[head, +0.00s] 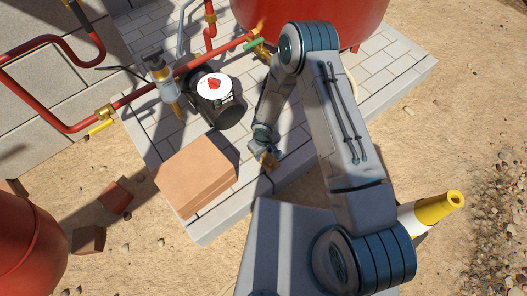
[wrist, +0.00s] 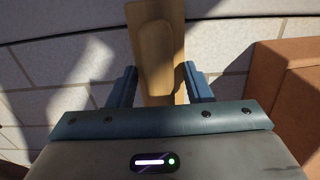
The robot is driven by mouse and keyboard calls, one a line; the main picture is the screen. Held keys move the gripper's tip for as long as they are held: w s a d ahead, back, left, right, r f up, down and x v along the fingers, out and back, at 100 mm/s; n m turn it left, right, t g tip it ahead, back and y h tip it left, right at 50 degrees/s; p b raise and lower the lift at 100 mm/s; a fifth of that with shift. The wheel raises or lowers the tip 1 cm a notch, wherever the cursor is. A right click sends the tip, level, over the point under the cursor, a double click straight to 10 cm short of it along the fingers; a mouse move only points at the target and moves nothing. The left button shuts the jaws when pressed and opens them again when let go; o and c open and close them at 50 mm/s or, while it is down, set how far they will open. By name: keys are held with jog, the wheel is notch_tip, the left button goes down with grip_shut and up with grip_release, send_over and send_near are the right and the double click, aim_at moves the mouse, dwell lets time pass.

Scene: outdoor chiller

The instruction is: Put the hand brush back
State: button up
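The hand brush (wrist: 157,50) shows in the wrist view as a pale wooden piece with a rounded recess. It runs from the top edge down between the two blue fingers of my gripper (wrist: 159,75). The fingers stand close on both sides of the wood; whether they press on it is unclear. Its lower end is hidden behind the gripper body, and no bristles show. In the head view my gripper (head: 264,152) is low over the front edge of the paved slab, with a small tan bit of the brush (head: 268,161) at its tip.
A brown block (head: 195,175) lies on the paved slab (head: 290,140) just left of my gripper. Behind it stand a black pump (head: 215,108) and red pipes (head: 140,100). A large red tank (head: 310,15) is at the back.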

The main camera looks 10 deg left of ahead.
notch_tip(320, 180, up, 12)
jog(key=p, duration=0.4)
jog(key=w+d+r+m+t+h, duration=0.1)
jog(key=d+r+m, duration=0.1)
jog(key=d+r, duration=0.75)
jog(key=w+d+r+m+h, duration=0.15)
jog(key=d+r, duration=0.45)
jog(key=r, duration=0.7)
jog(key=s+d+r+m+y, duration=0.1)
jog(key=s+d+r+m, duration=0.2)
jog(key=s+d+r, duration=0.2)
jog(key=s+d+r+m+y, duration=0.1)
jog(key=s+d+r+m, duration=0.2)
jog(key=s+r, duration=0.6)
jog(key=shift+s+d+r, duration=0.35)
jog(key=shift+s+d, duration=0.4)
jog(key=shift+d, duration=0.2)
jog(key=shift+y, duration=0.25)
jog(key=shift+c, duration=0.4)
